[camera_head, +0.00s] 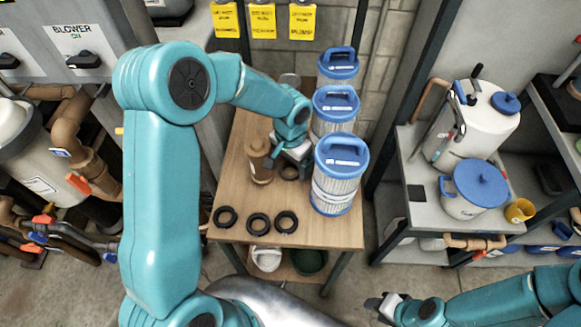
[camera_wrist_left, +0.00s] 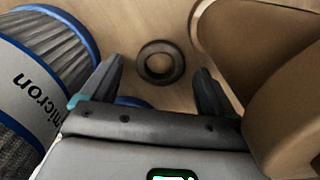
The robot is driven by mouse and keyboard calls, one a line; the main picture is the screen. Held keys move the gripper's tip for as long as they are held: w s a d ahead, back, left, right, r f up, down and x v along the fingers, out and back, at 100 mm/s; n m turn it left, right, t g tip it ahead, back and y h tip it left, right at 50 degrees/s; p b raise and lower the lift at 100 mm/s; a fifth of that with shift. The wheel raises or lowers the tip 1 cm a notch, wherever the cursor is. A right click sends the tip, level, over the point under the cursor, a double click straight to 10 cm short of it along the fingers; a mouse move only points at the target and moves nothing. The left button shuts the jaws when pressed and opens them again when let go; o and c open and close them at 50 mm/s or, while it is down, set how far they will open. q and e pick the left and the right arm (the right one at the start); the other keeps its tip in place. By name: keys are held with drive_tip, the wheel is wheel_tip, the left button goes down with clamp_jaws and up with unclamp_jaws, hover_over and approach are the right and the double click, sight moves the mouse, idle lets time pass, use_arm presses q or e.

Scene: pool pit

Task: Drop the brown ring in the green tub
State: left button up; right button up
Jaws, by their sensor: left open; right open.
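A dark brown ring (camera_wrist_left: 161,80) lies flat on the wooden table in the left wrist view, ahead of and between my left fingers. It also shows in the head view (camera_head: 288,179), partly covered by my left gripper. My left gripper (camera_head: 296,160) is open and empty, pointing down above the ring; its two fingers (camera_wrist_left: 162,88) are apart and not touching it. A dark green tub (camera_head: 309,264) stands below the tabletop, partly hidden by the table's front edge. My right gripper (camera_head: 379,304) is open and empty, low at the front right.
Several blue-capped filter cartridges (camera_head: 338,190) line the table's right side. A brown canister (camera_head: 259,168) stands close left of my left gripper. Black rings (camera_head: 258,232) lie along the front of the table (camera_head: 330,232). A white tub (camera_head: 266,262) sits left of the green one.

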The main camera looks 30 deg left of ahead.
sight(290, 172)
use_arm(q)
drive_tip(key=shift+f, duration=0.65)
drive_tip(key=c, duration=1.2)
drive_tip(key=shift+r, duration=0.1)
wheel_tip(290, 172, up, 20)
drive_tip(key=b, duration=0.1)
